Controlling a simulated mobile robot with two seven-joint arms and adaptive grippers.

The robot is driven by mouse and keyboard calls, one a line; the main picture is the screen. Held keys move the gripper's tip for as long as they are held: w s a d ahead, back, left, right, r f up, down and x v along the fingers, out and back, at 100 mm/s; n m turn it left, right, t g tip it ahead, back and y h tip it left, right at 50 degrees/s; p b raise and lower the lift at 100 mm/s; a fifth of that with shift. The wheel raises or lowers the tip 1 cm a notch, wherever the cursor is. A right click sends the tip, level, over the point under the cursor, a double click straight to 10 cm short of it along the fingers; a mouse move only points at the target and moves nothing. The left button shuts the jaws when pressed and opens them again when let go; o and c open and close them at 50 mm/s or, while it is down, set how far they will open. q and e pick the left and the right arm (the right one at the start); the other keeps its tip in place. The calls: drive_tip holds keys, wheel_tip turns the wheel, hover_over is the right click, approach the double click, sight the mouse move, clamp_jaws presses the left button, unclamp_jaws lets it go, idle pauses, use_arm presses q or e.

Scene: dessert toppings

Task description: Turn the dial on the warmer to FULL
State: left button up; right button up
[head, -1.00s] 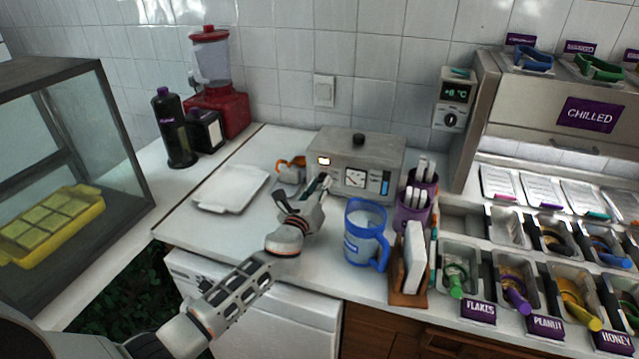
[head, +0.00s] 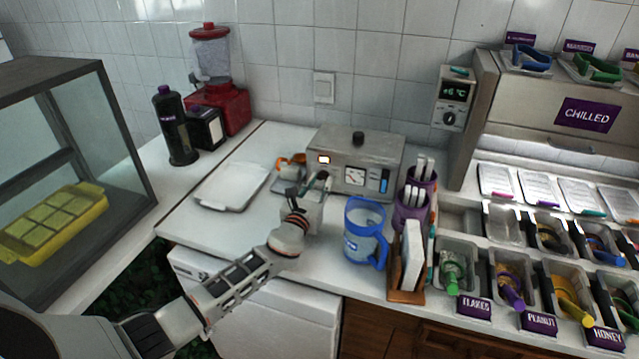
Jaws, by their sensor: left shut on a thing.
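The warmer (head: 363,152) is a grey metal box at the back of the counter, with a black knob on its lid. My left gripper (head: 322,178) is at the lower left of this front, under the lamp. It is shut on the dial, which its fingers hide. I cannot read the dial's setting or its marks. My right gripper is not in view.
A blue jug (head: 365,232) stands close to the right of my left gripper. A white tray (head: 231,188) lies to the left, and an orange-handled item (head: 291,161) sits beside the warmer. Purple cups (head: 411,212) stand to the right. The counter's front middle is clear.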

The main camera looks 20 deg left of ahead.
use_arm(q)
drive_tip(key=o, duration=1.1)
drive_tip(key=s, duration=1.2)
drive_tip(key=shift+a, duration=0.2)
